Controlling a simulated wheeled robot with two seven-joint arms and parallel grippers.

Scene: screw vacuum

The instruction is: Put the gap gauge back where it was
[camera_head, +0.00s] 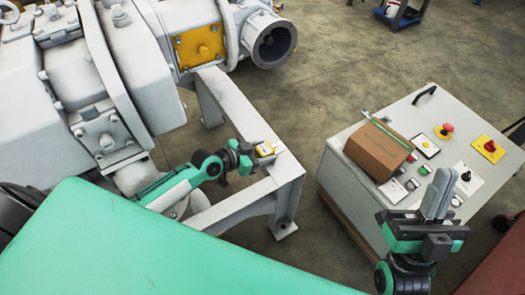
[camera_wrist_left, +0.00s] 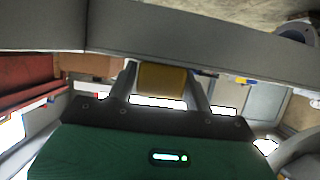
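A small yellow and white block, which looks like the gap gauge (camera_head: 265,149), is at my left gripper (camera_head: 258,155), over the corner of the white steel frame (camera_head: 285,170). In the left wrist view the gauge's yellow face (camera_wrist_left: 163,79) fills the space between the two fingers of my left gripper (camera_wrist_left: 163,88), which looks shut on it. Whether the gauge touches the frame cannot be told. My right gripper (camera_head: 437,195) is raised in front of the control cabinet (camera_head: 345,190); its fingers are together with nothing seen between them.
The cabinet top carries a brown box (camera_head: 379,150), a thin green stick (camera_head: 388,130), a black handle (camera_head: 424,95), and several buttons and switches. The grey vacuum pump (camera_head: 130,60) stands behind my left arm. Bare floor lies between frame and cabinet.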

